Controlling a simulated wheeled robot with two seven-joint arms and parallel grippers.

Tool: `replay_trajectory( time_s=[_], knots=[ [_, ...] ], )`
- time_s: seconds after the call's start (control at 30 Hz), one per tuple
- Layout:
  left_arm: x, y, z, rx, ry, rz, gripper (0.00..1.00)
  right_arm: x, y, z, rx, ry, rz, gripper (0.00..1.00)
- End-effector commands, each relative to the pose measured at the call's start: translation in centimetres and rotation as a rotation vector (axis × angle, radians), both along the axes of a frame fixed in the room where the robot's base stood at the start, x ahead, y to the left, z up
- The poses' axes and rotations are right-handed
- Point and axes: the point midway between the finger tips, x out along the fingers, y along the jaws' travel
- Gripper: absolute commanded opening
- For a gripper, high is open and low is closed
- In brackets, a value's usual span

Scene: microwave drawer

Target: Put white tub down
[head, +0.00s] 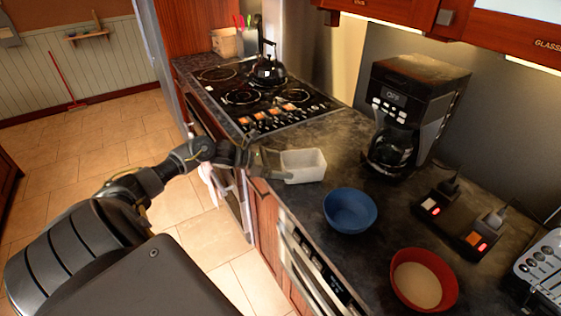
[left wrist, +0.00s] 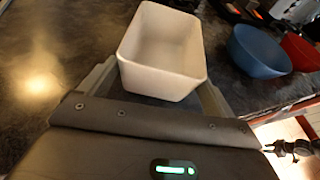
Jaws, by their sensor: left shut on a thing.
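The white tub (head: 304,166) is a rectangular open container at the counter's front edge, left of the blue bowl. My left gripper (head: 272,164) is shut on the tub's near end in the head view. In the left wrist view the white tub (left wrist: 165,50) sits upright between the two fingers of my left gripper (left wrist: 155,85), and it looks empty. It is over the dark countertop (head: 345,165); I cannot tell whether its base touches the surface.
A blue bowl (head: 350,210) and a red bowl (head: 424,278) with pale contents stand to the right. A coffee maker (head: 412,105) stands behind. A stove (head: 250,95) with a black kettle (head: 268,68) is at the left. Countertop between tub and coffee maker is clear.

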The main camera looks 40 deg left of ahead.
Motion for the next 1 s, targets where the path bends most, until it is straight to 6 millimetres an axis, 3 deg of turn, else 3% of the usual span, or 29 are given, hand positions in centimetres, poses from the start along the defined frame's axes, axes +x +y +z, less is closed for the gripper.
replay_trajectory(
  time_s=[0.43,0.47,0.53,0.87,1.0],
  knots=[
    [0.0,0.0,-0.7,0.002,-0.002,-0.001,0.61,0.0,-0.2,-0.4,-0.003,0.0,0.001,0.36],
    [0.0,0.0,-0.6,0.001,-0.001,-0.001,0.92,0.0,-0.3,-0.3,-0.003,0.0,0.001,0.36],
    [0.0,0.0,-0.5,0.001,-0.001,-0.001,1.0,0.0,-0.3,-0.2,-0.003,0.0,0.001,0.36],
    [-0.1,0.0,-0.1,0.001,-0.001,0.0,1.0,0.0,-0.3,0.4,-0.003,-0.001,0.0,0.36],
    [-1.8,1.3,-0.1,0.007,0.002,-0.001,1.0,0.0,-0.3,-1.1,-0.003,-0.001,0.0,0.36]
  ],
)
